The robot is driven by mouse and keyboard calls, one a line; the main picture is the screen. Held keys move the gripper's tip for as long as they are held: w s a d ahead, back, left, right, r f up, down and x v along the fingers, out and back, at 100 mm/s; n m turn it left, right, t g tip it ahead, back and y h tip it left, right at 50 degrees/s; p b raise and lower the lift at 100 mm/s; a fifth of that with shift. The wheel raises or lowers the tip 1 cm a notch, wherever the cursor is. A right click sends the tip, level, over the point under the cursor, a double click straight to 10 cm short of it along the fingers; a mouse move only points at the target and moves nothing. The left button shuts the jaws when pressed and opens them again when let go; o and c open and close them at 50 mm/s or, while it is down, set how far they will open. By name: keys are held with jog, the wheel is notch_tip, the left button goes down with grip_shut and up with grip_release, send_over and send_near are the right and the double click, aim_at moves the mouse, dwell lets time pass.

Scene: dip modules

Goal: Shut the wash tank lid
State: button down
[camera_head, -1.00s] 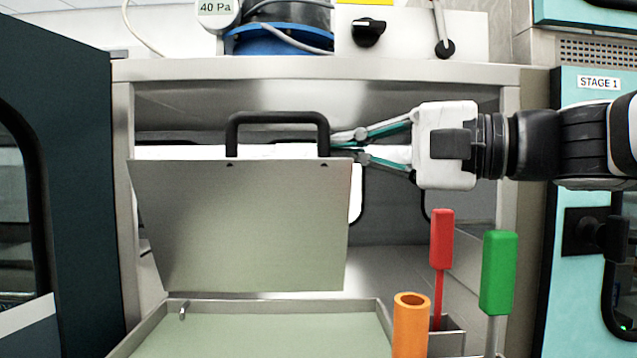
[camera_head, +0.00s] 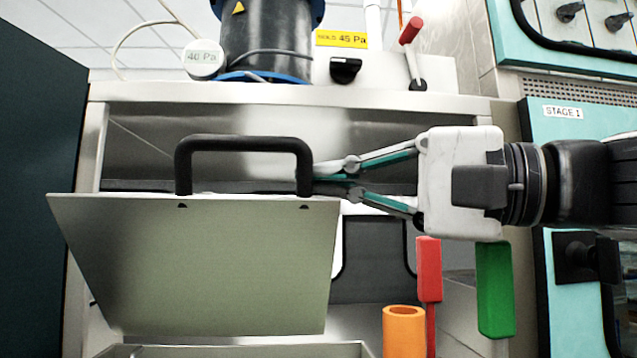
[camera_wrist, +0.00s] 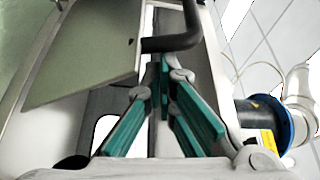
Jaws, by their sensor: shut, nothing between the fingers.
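The wash tank lid (camera_head: 200,260) is a grey metal panel, tilted up and open, with a black bar handle (camera_head: 243,143) along its top edge. The lid also shows in the wrist view (camera_wrist: 85,55), with its handle (camera_wrist: 178,42) at the top middle. My gripper (camera_head: 318,178) reaches in from the right, its fingertips together at the right leg of the handle. It is shut and holds nothing; I cannot tell whether it touches the handle. The tank rim (camera_head: 240,350) shows below the lid, and the tank inside is hidden.
A red handle (camera_head: 428,268), a green handle (camera_head: 494,290) and an orange cylinder (camera_head: 404,330) stand right of the lid, below my gripper. A steel shelf (camera_head: 290,93) above carries a black and blue cylinder (camera_head: 266,40). A teal cabinet (camera_head: 575,135) stands at the right.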

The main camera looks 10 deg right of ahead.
dwell(0.4)
jog(key=v, duration=1.2)
